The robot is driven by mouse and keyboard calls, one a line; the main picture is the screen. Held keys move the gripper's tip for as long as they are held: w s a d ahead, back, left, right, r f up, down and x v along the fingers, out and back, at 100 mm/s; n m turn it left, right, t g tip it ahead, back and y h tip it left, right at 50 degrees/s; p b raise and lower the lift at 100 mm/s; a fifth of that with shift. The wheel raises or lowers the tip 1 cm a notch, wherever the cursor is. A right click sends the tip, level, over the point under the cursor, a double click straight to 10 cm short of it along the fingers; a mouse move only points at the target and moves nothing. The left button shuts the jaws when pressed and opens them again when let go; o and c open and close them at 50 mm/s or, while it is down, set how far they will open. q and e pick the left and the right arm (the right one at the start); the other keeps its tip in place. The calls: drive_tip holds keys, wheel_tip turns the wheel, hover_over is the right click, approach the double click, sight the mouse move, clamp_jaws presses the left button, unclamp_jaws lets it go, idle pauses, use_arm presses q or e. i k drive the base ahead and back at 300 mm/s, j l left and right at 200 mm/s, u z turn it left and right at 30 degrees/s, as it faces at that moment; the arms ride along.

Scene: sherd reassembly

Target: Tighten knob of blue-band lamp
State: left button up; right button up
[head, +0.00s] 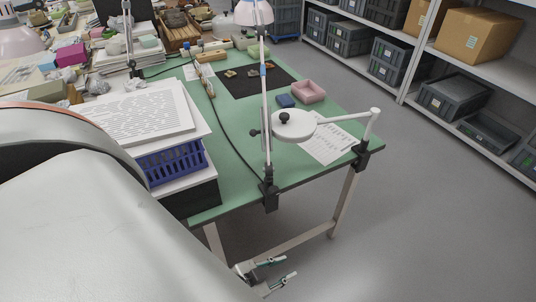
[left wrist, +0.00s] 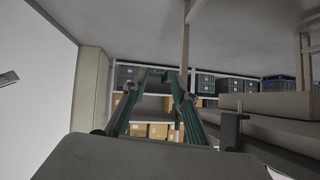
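The lamp with a blue band (head: 263,71) on its thin white arm stands at the near edge of the green table, held by a black clamp (head: 270,196). Its white shade (head: 254,13) is at the top of the view. A small dark knob (head: 255,133) sticks out at the left of the arm. My left gripper (head: 285,268) is below the table's near edge, apart from the lamp. Its fingers are spread and empty; they also show in the left wrist view (left wrist: 152,86). My right gripper is not in view.
A white magnifier head (head: 293,130) with a black knob reaches left from a clamp at the right corner. A blue crate (head: 172,165) under papers stands left of the lamp. A pink tray (head: 309,91) sits further back. Floor (head: 440,210) right of the table is clear.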

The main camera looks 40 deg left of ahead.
sight(273, 192)
drive_tip(key=u, duration=1.2)
drive_tip(key=l+u, duration=0.15)
drive_tip(key=u, duration=0.3)
drive_tip(key=i+l+u, duration=0.1)
drive_tip(key=l+u, duration=0.15)
drive_tip(key=u, duration=0.15)
drive_tip(key=l+u, duration=0.2)
drive_tip(key=u, duration=0.25)
drive_tip(key=l+u, duration=0.4)
drive_tip(key=k+l+u, duration=0.15)
drive_tip(key=l+u, duration=0.25)
drive_tip(key=k+l+u, duration=0.55)
drive_tip(key=l, duration=0.3)
drive_tip(key=k+l+u, duration=0.1)
drive_tip(key=k+l, duration=0.15)
drive_tip(key=l, duration=0.15)
drive_tip(key=k+l, duration=0.25)
drive_tip(key=i+l+u, duration=0.05)
drive_tip(key=l, duration=0.1)
